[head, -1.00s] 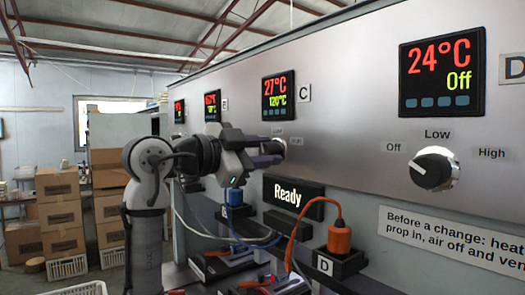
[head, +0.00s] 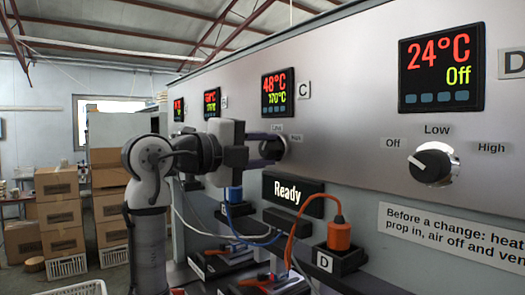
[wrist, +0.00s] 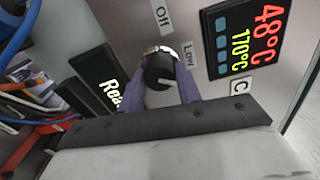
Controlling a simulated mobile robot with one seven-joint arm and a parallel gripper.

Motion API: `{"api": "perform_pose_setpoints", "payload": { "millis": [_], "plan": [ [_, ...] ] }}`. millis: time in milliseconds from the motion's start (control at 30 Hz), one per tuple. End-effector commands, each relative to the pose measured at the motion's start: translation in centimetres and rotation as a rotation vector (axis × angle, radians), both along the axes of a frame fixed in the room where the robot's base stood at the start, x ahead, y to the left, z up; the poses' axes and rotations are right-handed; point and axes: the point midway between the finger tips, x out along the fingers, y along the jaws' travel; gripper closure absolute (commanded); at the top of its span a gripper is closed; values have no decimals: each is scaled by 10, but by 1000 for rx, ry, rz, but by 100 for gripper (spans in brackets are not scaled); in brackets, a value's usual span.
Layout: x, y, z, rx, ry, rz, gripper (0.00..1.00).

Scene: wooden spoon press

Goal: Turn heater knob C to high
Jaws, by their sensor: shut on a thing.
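Knob C (head: 274,149) is a black knob with a silver collar, below the display marked C. In the wrist view the knob (wrist: 159,70) sits between the purple fingers of my gripper (wrist: 158,86), which is shut on it. Its white pointer line is turned past the "Low" label (wrist: 188,60), away from "Off" (wrist: 162,13). The "High" label is hidden in the wrist view. Display C (head: 278,92) shows red digits over green; the wrist view of this display (wrist: 243,38) reads 48°C and 170°C.
Knob D (head: 433,163) points at Off under its display (head: 441,68), which reads 24°C and Off. A "Ready" sign (head: 292,194) is below knob C. An orange plug (head: 339,235) with a cable stands in socket D. Cardboard boxes (head: 60,208) stand at the left.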

Motion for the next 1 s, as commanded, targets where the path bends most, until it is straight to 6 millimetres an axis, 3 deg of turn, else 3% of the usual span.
{"api": "perform_pose_setpoints", "payload": {
  "millis": [500, 1000],
  "plan": [
    [0, 0, -2, 232, -316, -2, 89],
    [0, 0, -3, 297, -402, -2, 89]
  ]
}}
